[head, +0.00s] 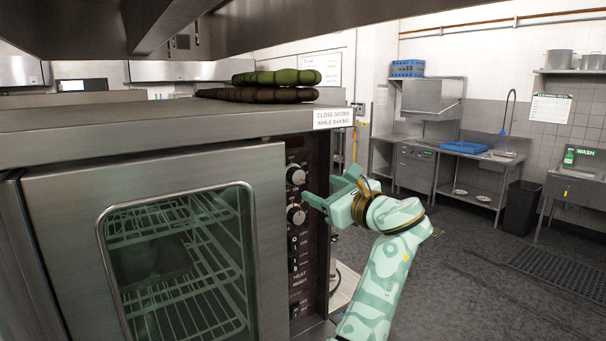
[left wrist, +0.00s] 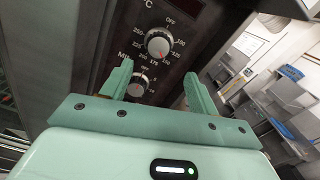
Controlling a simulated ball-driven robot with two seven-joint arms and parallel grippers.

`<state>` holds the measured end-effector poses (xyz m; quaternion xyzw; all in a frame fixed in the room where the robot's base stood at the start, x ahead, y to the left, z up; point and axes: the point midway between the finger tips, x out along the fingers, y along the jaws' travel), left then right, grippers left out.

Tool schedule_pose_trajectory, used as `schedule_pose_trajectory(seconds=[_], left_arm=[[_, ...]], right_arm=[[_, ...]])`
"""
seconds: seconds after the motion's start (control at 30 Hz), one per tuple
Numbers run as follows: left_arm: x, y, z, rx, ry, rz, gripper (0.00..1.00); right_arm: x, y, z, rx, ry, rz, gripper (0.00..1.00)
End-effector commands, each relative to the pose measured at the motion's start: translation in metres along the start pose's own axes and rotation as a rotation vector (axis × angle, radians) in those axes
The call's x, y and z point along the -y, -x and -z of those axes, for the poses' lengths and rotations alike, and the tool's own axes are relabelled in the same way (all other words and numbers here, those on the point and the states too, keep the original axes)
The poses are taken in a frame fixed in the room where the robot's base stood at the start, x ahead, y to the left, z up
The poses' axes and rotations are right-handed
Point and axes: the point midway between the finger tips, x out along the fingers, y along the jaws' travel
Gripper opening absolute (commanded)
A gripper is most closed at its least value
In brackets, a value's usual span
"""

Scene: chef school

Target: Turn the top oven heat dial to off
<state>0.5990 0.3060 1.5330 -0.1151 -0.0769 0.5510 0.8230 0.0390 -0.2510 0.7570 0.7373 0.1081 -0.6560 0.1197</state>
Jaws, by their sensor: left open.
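The top oven heat dial (head: 296,176) is a round silver-grey knob on the dark control panel at the oven's right side. In the left wrist view the top dial (left wrist: 159,43) shows in full, with OFF printed above it and its red mark pointing down and slightly right, away from OFF. A second dial (head: 296,214) sits below it; in the left wrist view this lower dial (left wrist: 138,88) is partly hidden by my gripper. My left gripper (head: 332,190) is open and empty in front of the panel, just right of the dials. My right gripper is not in view.
The oven door (head: 70,220) with its glass window is shut. A metal hood (head: 300,25) hangs above. Open floor (head: 470,270) lies to the right, with sinks and counters beyond.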

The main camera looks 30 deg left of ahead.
Motion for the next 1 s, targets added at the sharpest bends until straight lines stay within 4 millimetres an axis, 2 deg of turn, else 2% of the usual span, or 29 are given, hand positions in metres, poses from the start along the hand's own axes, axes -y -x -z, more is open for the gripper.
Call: schedule_pose_trajectory(seconds=[0.1,0.33,0.5,0.77,0.87,0.93,1.0], left_arm=[[0.0,-0.032,-0.004,0.002,-0.001,-0.003,0.6],[0.001,-0.073,-0.003,0.001,0.0,0.0,0.6],[0.001,-0.085,-0.001,0.0,0.002,0.001,0.6],[0.001,-0.087,0.0,-0.001,0.003,0.002,0.6],[0.001,-0.086,0.0,-0.001,0.003,0.002,0.38],[0.001,-0.086,0.0,-0.001,0.003,0.002,0.18],[0.001,-0.086,0.0,-0.001,0.003,0.002,0.15]], right_arm=[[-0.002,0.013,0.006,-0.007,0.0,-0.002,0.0],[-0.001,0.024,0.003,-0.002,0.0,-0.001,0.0],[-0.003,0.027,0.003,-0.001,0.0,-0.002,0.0],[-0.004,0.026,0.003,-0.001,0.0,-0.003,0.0],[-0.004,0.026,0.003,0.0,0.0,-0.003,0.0],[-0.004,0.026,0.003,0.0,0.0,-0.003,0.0],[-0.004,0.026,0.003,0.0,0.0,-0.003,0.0]])
